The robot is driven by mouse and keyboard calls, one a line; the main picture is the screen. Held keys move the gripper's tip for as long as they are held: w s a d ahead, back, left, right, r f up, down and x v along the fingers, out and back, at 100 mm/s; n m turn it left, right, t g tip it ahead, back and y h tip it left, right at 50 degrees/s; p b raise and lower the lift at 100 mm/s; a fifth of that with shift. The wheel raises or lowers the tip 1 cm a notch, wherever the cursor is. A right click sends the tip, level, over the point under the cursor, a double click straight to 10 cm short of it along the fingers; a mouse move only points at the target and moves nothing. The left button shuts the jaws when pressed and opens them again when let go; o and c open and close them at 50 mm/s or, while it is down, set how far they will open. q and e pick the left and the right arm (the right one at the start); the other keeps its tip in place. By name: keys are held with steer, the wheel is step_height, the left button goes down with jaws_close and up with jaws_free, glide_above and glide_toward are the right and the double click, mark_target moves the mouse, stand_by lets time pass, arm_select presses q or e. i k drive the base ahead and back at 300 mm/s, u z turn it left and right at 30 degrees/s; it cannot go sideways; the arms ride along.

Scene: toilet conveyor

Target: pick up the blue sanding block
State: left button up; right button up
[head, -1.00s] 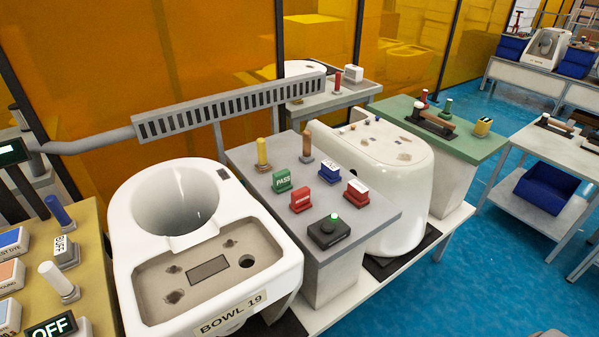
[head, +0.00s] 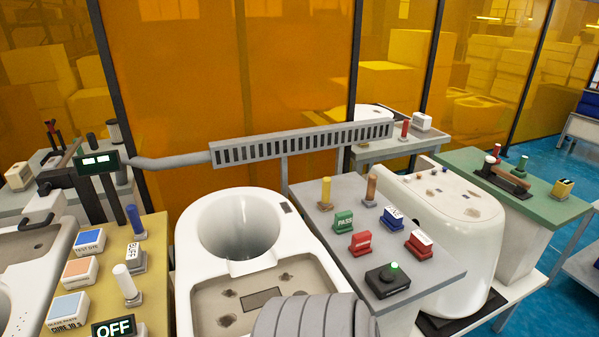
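I cannot tell for certain which thing is the blue sanding block. On the yellow table at the left lie a white box with a blue top (head: 90,239), an orange-topped box (head: 80,268) and a light-blue-topped box (head: 68,308), in a column. A blue upright handle (head: 136,220) stands beside them. On the grey table in the middle is a blue block with a white top (head: 392,218), among green and red ones. Neither of my grippers shows; only a grey ribbed part, seemingly of my arm, rises at the bottom centre.
A white toilet bowl (head: 206,243) stands between the yellow table (head: 158,238) and the grey table (head: 440,278). A slotted grey duct (head: 300,141) runs behind it. An OFF display (head: 114,327) is at the bottom left. Another white toilet (head: 462,235) stands right of the grey table.

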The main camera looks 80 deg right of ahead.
mark_target(392, 219)
steer(key=u, duration=0.15)
steer(key=k, duration=1.4)
steer(key=z, duration=1)
